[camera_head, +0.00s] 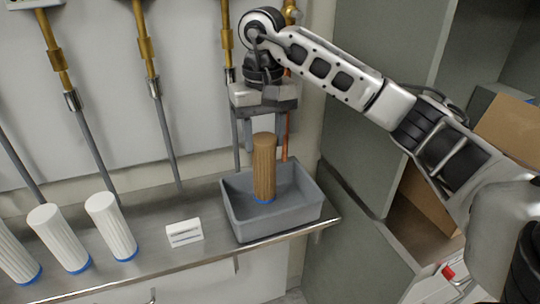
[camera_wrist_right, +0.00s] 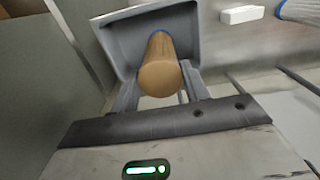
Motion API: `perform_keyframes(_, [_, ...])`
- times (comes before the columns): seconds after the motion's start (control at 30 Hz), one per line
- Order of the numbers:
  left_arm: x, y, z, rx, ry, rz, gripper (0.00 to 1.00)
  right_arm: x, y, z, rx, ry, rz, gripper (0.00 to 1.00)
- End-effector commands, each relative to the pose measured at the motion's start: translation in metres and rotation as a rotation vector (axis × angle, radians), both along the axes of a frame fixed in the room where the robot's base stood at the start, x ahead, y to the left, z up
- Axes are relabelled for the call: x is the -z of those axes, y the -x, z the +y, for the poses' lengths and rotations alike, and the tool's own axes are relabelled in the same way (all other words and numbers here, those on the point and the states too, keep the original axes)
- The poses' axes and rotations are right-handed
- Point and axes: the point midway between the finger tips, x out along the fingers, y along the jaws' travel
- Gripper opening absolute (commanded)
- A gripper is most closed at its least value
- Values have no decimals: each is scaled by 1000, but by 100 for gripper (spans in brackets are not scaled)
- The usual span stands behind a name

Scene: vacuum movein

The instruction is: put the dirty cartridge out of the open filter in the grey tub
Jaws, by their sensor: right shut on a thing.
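The dirty cartridge (camera_head: 263,168) is a brown ribbed cylinder with a blue lower end. It is upright inside the outline of the grey tub (camera_head: 270,228). I cannot tell whether its lower end touches the tub floor. My right gripper (camera_head: 264,136) points down from above, shut on the cartridge's upper end. In the right wrist view the cartridge (camera_wrist_right: 160,66) lies between the two fingers (camera_wrist_right: 160,88), with the grey tub (camera_wrist_right: 114,34) around its far end. My left gripper is not in view. No open filter can be made out.
The metal shelf (camera_head: 160,262) holds several white cartridges (camera_head: 110,226) with blue ends and a small white block (camera_head: 184,232), left of the tub. Pipes with brass fittings (camera_head: 141,35) hang behind. A grey cabinet with a cardboard box (camera_head: 505,130) stands right.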

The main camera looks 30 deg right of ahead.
Motion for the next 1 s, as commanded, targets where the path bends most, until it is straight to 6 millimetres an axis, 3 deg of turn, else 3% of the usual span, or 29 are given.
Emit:
perform_keyframes(0.3, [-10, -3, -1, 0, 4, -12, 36, 26, -7, -20, 1, 1, 2, 3])
perform_keyframes(0.5, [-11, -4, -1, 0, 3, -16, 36, 51, -6, -18, -1, 0, -1, 3])
perform_keyframes(0.9, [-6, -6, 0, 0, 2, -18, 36, 57, -6, -18, 0, 0, -2, 3])
perform_keyframes(0.93, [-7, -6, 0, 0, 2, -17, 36, 56, -6, -18, 0, 1, -2, 54])
perform_keyframes(1.0, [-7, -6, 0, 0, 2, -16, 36, 56, -6, -18, 0, 1, -1, 67])
